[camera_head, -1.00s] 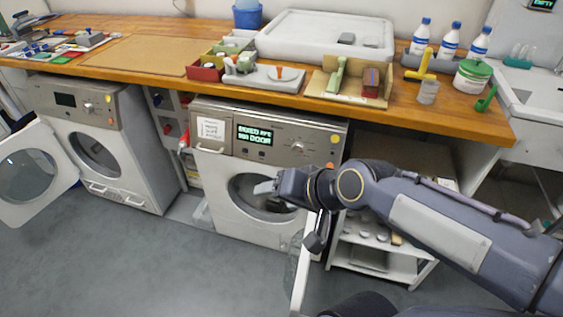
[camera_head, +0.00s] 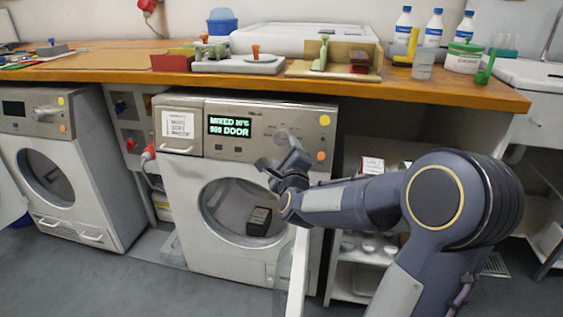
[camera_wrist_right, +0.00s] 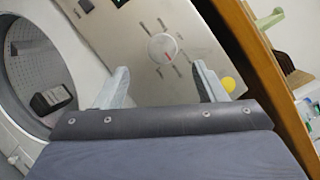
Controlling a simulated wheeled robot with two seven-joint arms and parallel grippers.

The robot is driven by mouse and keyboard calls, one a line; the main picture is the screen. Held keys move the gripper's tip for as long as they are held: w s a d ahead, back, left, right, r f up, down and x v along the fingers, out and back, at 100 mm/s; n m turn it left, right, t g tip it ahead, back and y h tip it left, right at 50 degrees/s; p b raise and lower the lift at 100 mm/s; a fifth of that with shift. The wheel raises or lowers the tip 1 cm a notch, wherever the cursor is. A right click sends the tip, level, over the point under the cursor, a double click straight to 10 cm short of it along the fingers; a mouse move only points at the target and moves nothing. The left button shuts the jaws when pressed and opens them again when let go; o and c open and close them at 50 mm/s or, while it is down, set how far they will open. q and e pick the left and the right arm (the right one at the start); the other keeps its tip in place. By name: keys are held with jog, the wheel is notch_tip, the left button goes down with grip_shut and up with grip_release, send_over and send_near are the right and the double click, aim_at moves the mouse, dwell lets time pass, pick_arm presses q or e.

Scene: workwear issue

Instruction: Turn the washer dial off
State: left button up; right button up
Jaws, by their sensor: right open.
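The washer (camera_head: 180,215) stands under the counter in the middle of the head view. Its green display (camera_head: 229,126) reads "MIXED 20°C", with "DOOR" below. The washer dial (camera_head: 281,134) is a round light knob right of the display, partly behind my gripper. In the right wrist view the dial (camera_wrist_right: 163,47) shows whole, with a red mark on its lower right. My right gripper (camera_head: 279,158) is open and empty, in front of the panel and just below the dial. In the wrist view its fingertips (camera_wrist_right: 161,76) are spread either side of the dial, apart from it.
The washer door (camera_head: 298,275) hangs open, edge-on below my right arm. A dark box (camera_head: 259,221) lies in the drum. The wooden counter edge (camera_head: 400,88) overhangs the panel. A second machine (camera_head: 60,170) stands left, and a shelf unit (camera_head: 355,284) right.

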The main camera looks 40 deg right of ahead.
aim_at(282, 140)
jog(key=x, duration=0.7)
jog(key=shift+w+d+b, duration=0.25)
jog(key=shift+d+b, duration=0.05)
jog(key=shift+d, duration=0.1)
jog(key=c, duration=1)
